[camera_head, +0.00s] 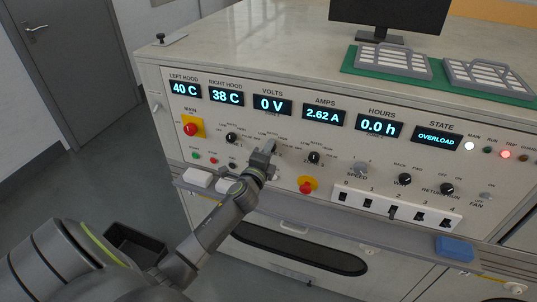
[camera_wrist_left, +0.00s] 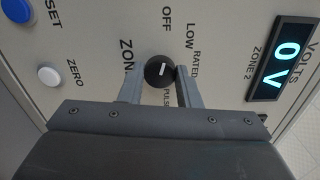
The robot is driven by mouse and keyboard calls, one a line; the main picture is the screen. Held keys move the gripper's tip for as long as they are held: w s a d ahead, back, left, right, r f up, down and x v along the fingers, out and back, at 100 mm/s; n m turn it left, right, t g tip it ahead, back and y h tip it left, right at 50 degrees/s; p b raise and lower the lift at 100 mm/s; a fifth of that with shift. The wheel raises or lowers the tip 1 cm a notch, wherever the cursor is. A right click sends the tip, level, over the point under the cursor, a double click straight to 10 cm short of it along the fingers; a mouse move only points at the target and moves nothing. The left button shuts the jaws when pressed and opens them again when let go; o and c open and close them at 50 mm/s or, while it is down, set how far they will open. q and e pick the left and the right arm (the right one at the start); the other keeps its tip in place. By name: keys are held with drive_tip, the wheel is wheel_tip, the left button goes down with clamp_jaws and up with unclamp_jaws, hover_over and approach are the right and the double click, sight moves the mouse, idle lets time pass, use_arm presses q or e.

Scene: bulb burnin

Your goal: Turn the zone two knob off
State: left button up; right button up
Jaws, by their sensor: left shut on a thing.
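The zone two knob (camera_wrist_left: 159,72) is a round black knob with a short white mark, seen between my left fingers in the left wrist view. OFF, LOW, RATED and PULSE are printed around it. Its mark lies toward the OFF and LOW side; I cannot tell exactly which label it meets. My left gripper (camera_head: 267,148) is shut on this knob at the panel and hides it in the head view. The zone two volts display (camera_head: 272,105) reads 0 V. My right gripper is not in view.
Similar black knobs stand left (camera_head: 231,137) and right (camera_head: 313,157) of my gripper. The state display (camera_head: 436,137) reads OVERLOAD.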

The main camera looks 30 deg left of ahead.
use_arm(q)
drive_tip(key=shift+f+n, duration=0.1)
drive_tip(key=shift+n, duration=0.5)
drive_tip(key=o, duration=1)
drive_tip(key=shift+s, duration=0.15)
drive_tip(key=b+v, duration=0.1)
drive_tip(key=v, duration=1.6)
drive_tip(key=shift+d+b, duration=0.1)
drive_tip(key=shift+b, duration=0.2)
